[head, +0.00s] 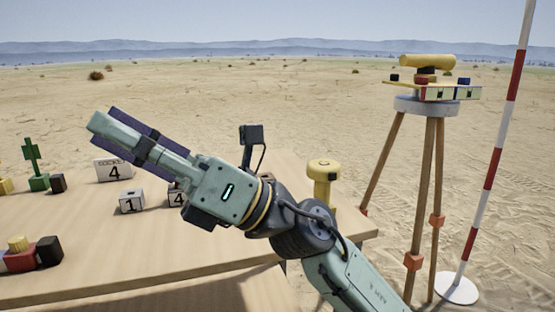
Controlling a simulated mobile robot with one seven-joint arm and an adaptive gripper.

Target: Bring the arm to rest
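My arm reaches up from the lower right of the head view and lies across the right part of the table. My gripper (105,128) points to the upper left, raised above the table. Its pale green end has dark purple strips along both sides. From this side I cannot tell whether the fingers are apart or closed, or whether anything is between them. Part of the table behind the arm is hidden.
The wooden table (95,275) bears numbered blocks, including a large 4 (114,170) and a 1 (131,201), a green cactus-like piece (33,160), a red block (20,258) and a yellow knobbed post (323,175). A tripod (412,105) and a striped pole (494,160) stand right.

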